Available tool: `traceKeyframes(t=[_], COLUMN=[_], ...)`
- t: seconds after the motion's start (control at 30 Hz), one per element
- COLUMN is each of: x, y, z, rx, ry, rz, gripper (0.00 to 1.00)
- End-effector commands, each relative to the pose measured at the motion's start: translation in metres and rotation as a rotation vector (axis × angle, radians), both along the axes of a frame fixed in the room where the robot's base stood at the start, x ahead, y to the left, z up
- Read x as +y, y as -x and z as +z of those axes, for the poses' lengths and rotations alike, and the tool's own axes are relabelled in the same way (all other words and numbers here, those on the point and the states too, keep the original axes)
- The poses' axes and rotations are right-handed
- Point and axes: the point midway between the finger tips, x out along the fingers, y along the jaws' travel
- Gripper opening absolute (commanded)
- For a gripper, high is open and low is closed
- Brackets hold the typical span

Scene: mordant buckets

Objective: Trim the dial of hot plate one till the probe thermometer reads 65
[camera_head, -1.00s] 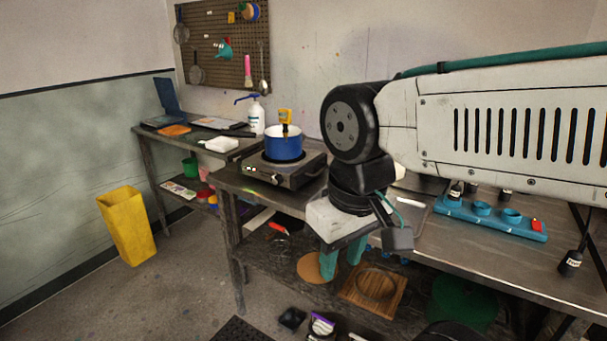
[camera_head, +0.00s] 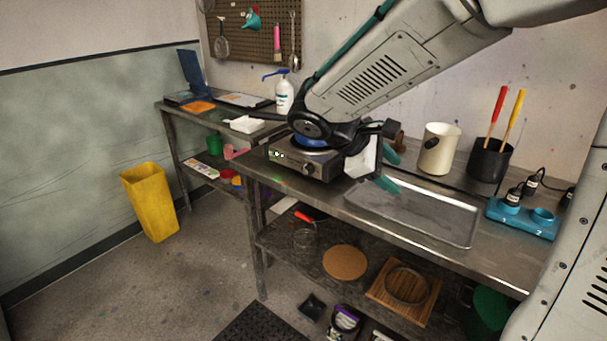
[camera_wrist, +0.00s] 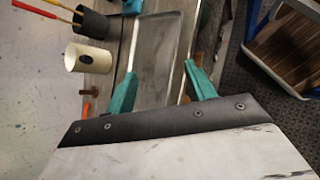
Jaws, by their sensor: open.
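A hot plate (camera_head: 289,156) stands on the steel bench, its front face turned toward me. Its round dial (camera_head: 309,169) is at the right of that face; its setting is too small to read. A blue pot (camera_head: 309,142) on the plate is mostly hidden by my arm. The probe thermometer is hidden, so no reading shows. My gripper (camera_head: 390,171) has teal fingers spread apart and empty, right of the hot plate near the tray's left end. The wrist view shows its open fingers (camera_wrist: 160,75) with the tray beyond; no hot plate or dial shows there.
A metal tray (camera_head: 440,222) lies on the bench right of my gripper. A pump bottle (camera_head: 284,97) stands behind the hot plate.

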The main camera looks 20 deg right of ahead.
Motion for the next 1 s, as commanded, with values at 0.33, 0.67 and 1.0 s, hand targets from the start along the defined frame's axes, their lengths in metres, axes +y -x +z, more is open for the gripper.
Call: traceKeyframes(t=[0.33,0.67,1.0], x=[0.061,0.144,0.135], y=[-0.159,-0.237,-0.261], z=[-0.071,-0.152,-0.165], rx=[0.323,0.484,0.501], ry=[0.495,0.832,0.882], rz=[0.525,0.866,0.912], gripper=[0.55,0.55,0.55])
